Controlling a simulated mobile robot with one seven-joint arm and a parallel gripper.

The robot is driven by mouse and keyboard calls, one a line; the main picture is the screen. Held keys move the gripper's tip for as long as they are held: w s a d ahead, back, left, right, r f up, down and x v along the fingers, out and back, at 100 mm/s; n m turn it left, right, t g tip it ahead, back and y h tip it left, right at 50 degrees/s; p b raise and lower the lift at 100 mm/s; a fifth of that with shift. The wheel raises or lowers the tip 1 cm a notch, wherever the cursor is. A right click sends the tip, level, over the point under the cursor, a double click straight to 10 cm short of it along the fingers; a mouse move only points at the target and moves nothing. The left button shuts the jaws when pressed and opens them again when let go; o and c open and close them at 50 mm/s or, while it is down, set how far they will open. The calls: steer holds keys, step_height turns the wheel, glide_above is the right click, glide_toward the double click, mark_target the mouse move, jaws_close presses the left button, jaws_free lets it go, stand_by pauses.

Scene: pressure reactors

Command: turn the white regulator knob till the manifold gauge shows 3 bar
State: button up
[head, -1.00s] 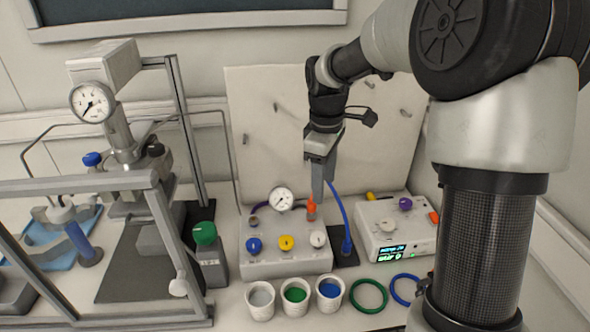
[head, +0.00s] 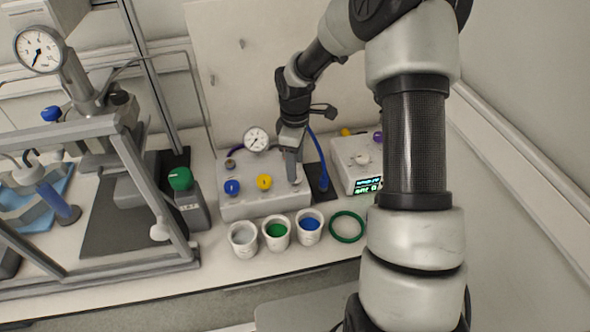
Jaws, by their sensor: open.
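The manifold (head: 265,206) is a pale grey block on the bench with a blue knob (head: 232,188) and a yellow knob (head: 264,182) on its top. The manifold gauge (head: 256,139) is a round white dial at its back edge; its reading is too small to make out. My gripper (head: 294,178) points down over the right end of the manifold, where the white regulator knob sits. The fingers cover most of that knob, and I cannot tell whether they touch it. The gripper is open, though its finger gap is not clear from here.
White cups (head: 243,239) stand in front of the manifold, with a green ring (head: 347,227) to their right. A box with a lit display (head: 367,185) is right of the manifold. A metal frame with a larger gauge (head: 40,49) fills the left.

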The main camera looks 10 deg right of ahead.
steer(key=shift+f, duration=1.5)
steer(key=shift+c, duration=0.5)
steer(key=c, duration=1)
steer(key=shift+o, duration=0.2)
